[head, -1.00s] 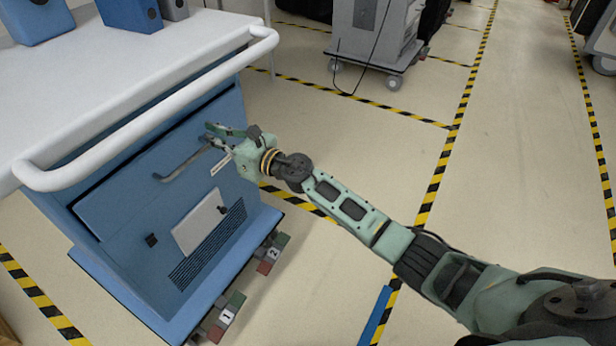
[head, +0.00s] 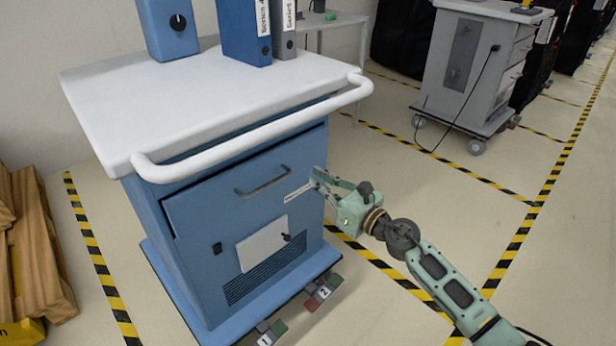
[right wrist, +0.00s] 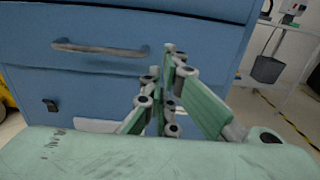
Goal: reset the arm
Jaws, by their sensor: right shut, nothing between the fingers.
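My right gripper (head: 322,178) is shut and empty. In the head view it is in front of the right part of the blue cart's drawer front, to the right of the drawer handle (head: 263,182) and apart from it. The blue cart (head: 300,215) has a white top and a white push rail. In the right wrist view the closed green fingers (right wrist: 168,55) point at the blue front, with the grey handle (right wrist: 100,49) to their left. My left gripper is not in view.
Blue and grey binders (head: 246,32) and a blue box (head: 166,28) stand on the cart top. Pedals (head: 322,292) sit at the cart's foot. A grey cart (head: 470,70) stands back right. Brown wrapped goods (head: 38,245) lie at left. Floor at right is clear.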

